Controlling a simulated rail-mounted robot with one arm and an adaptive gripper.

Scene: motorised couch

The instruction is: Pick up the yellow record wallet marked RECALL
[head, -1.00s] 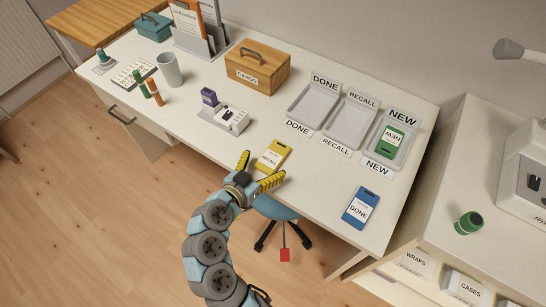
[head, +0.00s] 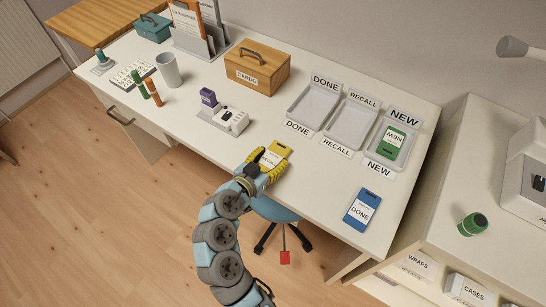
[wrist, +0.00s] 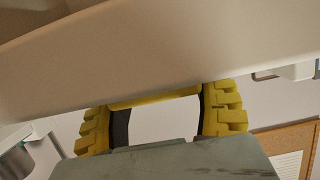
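The yellow record wallet (head: 277,155), with a white label, lies flat at the front edge of the desk in the head view. My gripper (head: 264,168) is at its near end, with one yellow finger on each side. In the wrist view my gripper's fingers (wrist: 160,115) stand apart by the wallet's width. The wallet's yellow edge (wrist: 155,97) spans between them and meets both, so they look shut on it. The fingers cover part of the label, and no gap shows under the wallet.
A blue DONE wallet (head: 361,209) lies to the right. Behind are the DONE tray (head: 300,115), the RECALL tray (head: 349,125) and the NEW tray (head: 378,156), which holds a green wallet (head: 391,142). A white device (head: 232,121) stands to the left. A stool (head: 272,209) is below the desk edge.

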